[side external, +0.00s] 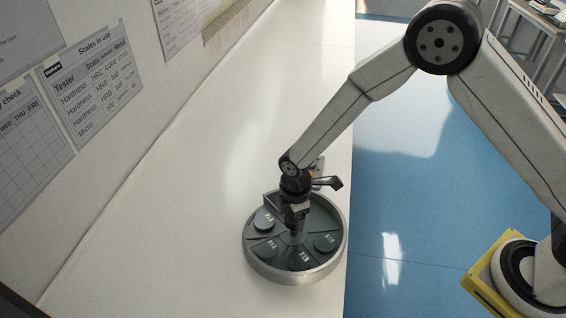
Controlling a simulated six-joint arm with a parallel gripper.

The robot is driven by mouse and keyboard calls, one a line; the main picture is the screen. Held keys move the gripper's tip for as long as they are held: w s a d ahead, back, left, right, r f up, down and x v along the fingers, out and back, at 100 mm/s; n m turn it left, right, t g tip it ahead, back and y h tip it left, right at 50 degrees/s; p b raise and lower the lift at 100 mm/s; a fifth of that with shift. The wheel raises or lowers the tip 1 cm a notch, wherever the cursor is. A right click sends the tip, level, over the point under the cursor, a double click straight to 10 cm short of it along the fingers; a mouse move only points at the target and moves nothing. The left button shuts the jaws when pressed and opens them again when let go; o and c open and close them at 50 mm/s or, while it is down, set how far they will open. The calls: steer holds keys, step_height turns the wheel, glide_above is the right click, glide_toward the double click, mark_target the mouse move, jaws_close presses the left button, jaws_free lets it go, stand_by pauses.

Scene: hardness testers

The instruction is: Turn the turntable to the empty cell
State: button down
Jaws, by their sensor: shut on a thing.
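The turntable (268,272) is a round grey dish with a metal rim, on the white bench near its right edge. Dividers split it into wedge cells. My gripper (295,225) points down over the turntable's middle and is shut on the central knob (296,238), which is mostly hidden by the fingers. The cells behind my gripper are partly hidden, so I cannot tell whether one is empty.
The white bench (200,200) is clear around the turntable. A wall with posted charts (90,75) runs along the left. The bench edge drops to a blue floor (400,200) at the right. A table (540,20) stands at the top right.

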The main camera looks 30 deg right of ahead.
steer(key=shift+n, duration=1)
jaws_free()
steer(key=shift+r, duration=0.2)
steer(key=shift+r, duration=3.75)
steer(key=shift+d, duration=0.1)
